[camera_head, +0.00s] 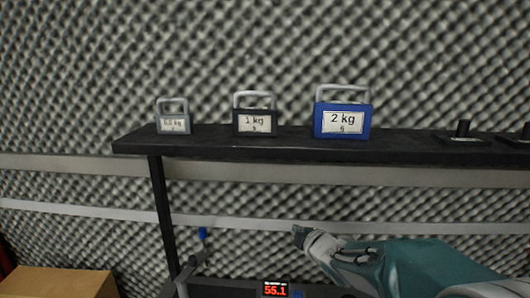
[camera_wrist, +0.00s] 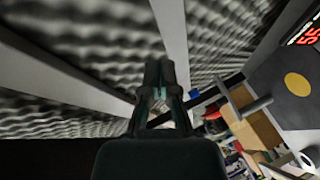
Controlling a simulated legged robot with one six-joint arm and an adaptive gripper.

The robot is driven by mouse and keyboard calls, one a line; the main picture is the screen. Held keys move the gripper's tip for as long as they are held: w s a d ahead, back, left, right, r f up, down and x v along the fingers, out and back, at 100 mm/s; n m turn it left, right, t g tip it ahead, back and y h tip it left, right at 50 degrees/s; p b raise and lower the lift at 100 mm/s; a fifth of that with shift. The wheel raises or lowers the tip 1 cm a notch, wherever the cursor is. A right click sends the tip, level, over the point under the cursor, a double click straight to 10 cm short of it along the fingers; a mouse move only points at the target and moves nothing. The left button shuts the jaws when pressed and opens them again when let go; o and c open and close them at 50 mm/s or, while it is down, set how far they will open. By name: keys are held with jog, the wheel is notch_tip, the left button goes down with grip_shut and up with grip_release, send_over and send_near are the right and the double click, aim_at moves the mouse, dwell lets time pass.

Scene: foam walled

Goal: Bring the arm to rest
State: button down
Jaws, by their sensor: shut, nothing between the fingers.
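My arm reaches in from the lower right in the head view, and my gripper (camera_head: 299,233) points left, below the shelf's front edge. It shows from behind in the wrist view (camera_wrist: 158,68), with its fingers together and nothing visible between them. The gripper appears clear of the shelf and the weights. The black shelf (camera_head: 210,146) runs across the head view above it.
On the shelf stand a small grey weight (camera_head: 173,122), a black 1 kg weight (camera_head: 254,123) and a blue 2 kg weight (camera_head: 342,121). A red-digit display reading 55.1 (camera_head: 275,289) is low in the middle. A brown box (camera_head: 57,283) is lower left. Foam covers the wall behind.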

jog(key=s+d+r+m+g+h, duration=0.3)
jog(key=s+d+m+h, duration=0.4)
jog(key=s+m, duration=0.55)
jog(key=s+f+m+g+y, duration=0.1)
jog(key=s+f+m+g, duration=0.2)
jog(key=s, duration=1.7)
jog(key=m+g, duration=0.1)
jog(key=m, duration=0.1)
jog(key=shift+m+g+y, duration=0.35)
jog(key=shift+g+y, duration=0.05)
jog(key=shift+d, duration=0.1)
